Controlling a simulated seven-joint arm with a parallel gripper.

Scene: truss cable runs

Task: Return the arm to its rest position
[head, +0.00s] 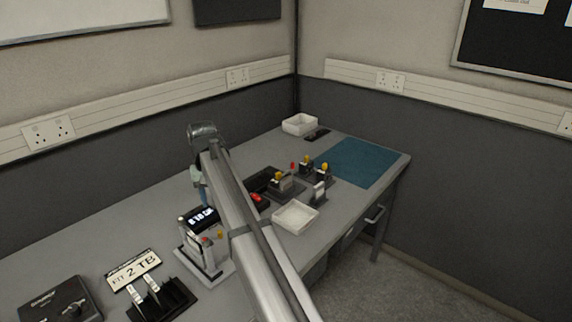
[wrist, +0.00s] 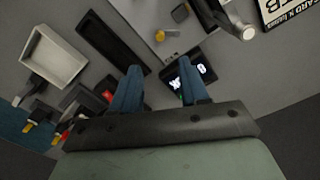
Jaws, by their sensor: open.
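My arm reaches from the bottom of the head view across the grey bench. My gripper (head: 199,186) hangs above the bench, left of the middle, partly hidden by the arm's end. In the wrist view my gripper (wrist: 160,92) shows two blue fingers spread apart with nothing held between them. A black display with lit digits (wrist: 188,74) lies beyond and below the fingers, partly covered by the right one. In the head view the same display (head: 199,217) sits on a small light stand just below the gripper.
A white tray (head: 296,230) and yellow-topped fixtures (head: 324,172) stand right of my arm. A blue mat (head: 362,163) covers the far right bench. A second white tray (head: 299,125) is at the back. A label plate (head: 134,268) and black box (head: 58,302) stand front left.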

